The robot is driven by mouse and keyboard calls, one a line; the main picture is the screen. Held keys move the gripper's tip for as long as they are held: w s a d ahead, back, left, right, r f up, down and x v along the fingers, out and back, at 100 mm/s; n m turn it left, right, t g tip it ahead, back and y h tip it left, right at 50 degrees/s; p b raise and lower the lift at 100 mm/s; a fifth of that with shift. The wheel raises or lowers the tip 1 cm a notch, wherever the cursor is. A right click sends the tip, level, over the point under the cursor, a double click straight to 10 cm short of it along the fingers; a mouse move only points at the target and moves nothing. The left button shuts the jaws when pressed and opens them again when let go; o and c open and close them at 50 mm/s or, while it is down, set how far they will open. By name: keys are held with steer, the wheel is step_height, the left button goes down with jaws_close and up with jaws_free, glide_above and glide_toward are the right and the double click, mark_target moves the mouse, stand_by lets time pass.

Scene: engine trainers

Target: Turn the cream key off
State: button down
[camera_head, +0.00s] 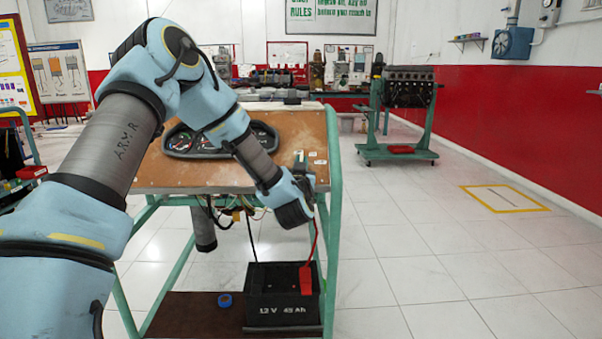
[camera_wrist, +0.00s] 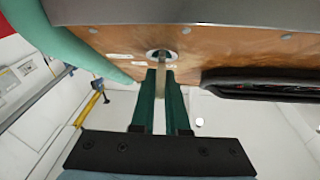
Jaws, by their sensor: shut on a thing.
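The cream key (camera_wrist: 161,64) sits in a round metal switch (camera_wrist: 170,54) on the brown panel, in the wrist view. My gripper (camera_wrist: 161,76) has its two green fingers on either side of the key's head, shut on it. The fingers point straight at the switch. In the head view my gripper (camera_head: 307,178) is at the right edge of the trainer board, and the key is hidden behind my arm and gripper.
The brown board (camera_head: 212,176) carries a gauge cluster (camera_head: 185,142) and stands on a green frame (camera_head: 335,200). A black battery (camera_head: 280,306) with a red clamp (camera_head: 305,280) and a blue tape roll (camera_head: 225,300) are on the lower shelf.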

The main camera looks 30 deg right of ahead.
steer(key=shift+n+t+y+b, duration=0.6)
steer(key=shift+n+y, duration=0.3)
steer(key=shift+n, duration=0.3)
steer(key=c, duration=0.9)
jaws_free()
steer(key=shift+s, duration=0.15)
steer(key=b+v, duration=0.1)
steer(key=v, duration=0.9)
steer(key=shift+s+a+b, duration=0.2)
steer(key=shift+s+b, duration=0.05)
steer(key=shift+b, duration=0.15)
